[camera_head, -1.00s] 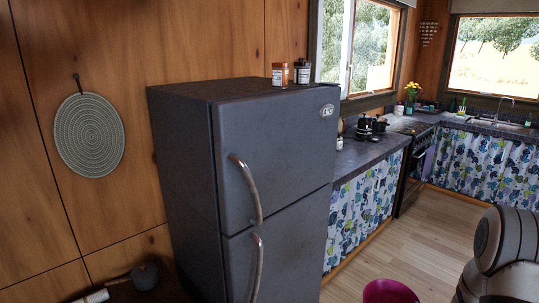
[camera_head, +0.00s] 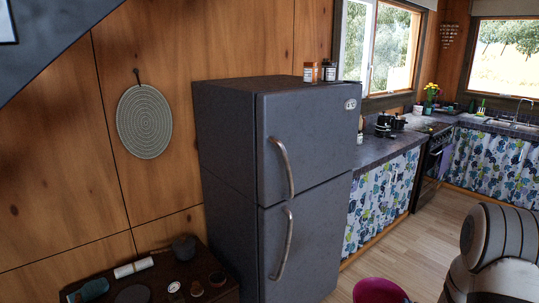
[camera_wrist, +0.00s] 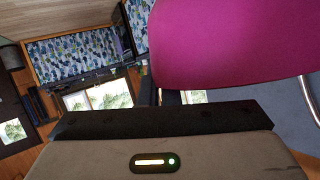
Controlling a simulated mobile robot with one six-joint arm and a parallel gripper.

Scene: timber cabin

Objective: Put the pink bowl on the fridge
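The pink bowl (camera_head: 380,291) shows at the bottom edge of the head view, partly cut off, beside my arm. In the wrist view the pink bowl (camera_wrist: 235,42) fills the upper right, close to my gripper (camera_wrist: 160,118). It keeps its place next to my arm, so my gripper appears shut on it; the fingertips themselves are hidden. The dark grey fridge (camera_head: 315,140) stands mid-view with both doors closed. The bowl appears in front of the fridge, to its lower right in the picture, and apart from it.
An orange-labelled jar (camera_head: 311,72) and a dark jar (camera_head: 330,71) stand on the fridge top's back right; the rest looks bare. A small dark table (camera_head: 215,262) with several items is left of the fridge. A slanted dark surface (camera_head: 50,45) crosses the upper left.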

